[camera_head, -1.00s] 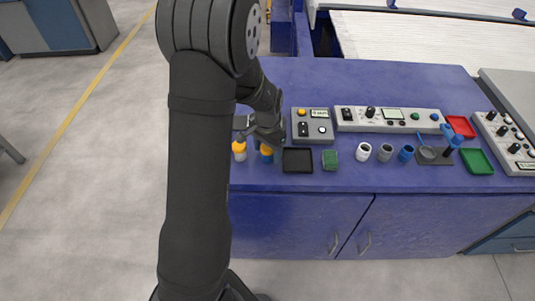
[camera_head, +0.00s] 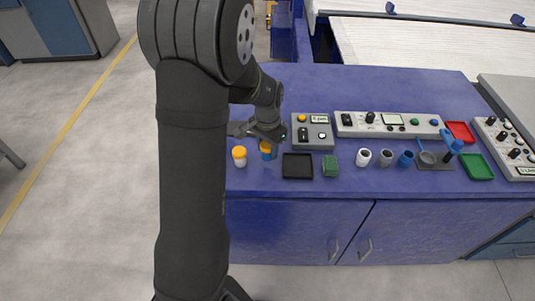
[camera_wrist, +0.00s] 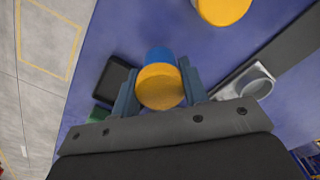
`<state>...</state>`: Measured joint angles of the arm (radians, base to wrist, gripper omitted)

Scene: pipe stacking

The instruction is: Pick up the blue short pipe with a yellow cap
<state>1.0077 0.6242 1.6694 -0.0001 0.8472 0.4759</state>
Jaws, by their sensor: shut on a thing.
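The blue short pipe with a yellow cap (camera_head: 267,154) is at the left part of the blue table, under my gripper (camera_head: 266,141) in the head view. In the wrist view the yellow cap (camera_wrist: 160,88) faces the camera, with the blue pipe body (camera_wrist: 160,56) behind it. My gripper (camera_wrist: 158,88) has one finger on each side of the pipe and is shut on it. The pipe's lower end is hard to see, so its exact height over the table is unclear.
A white pipe with a yellow cap (camera_head: 239,157) stands close on the left. A black tray (camera_head: 297,167) and a green block (camera_head: 330,166) lie to the right. A grey control box (camera_head: 312,132) is behind. Several uncapped pipes stand farther right.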

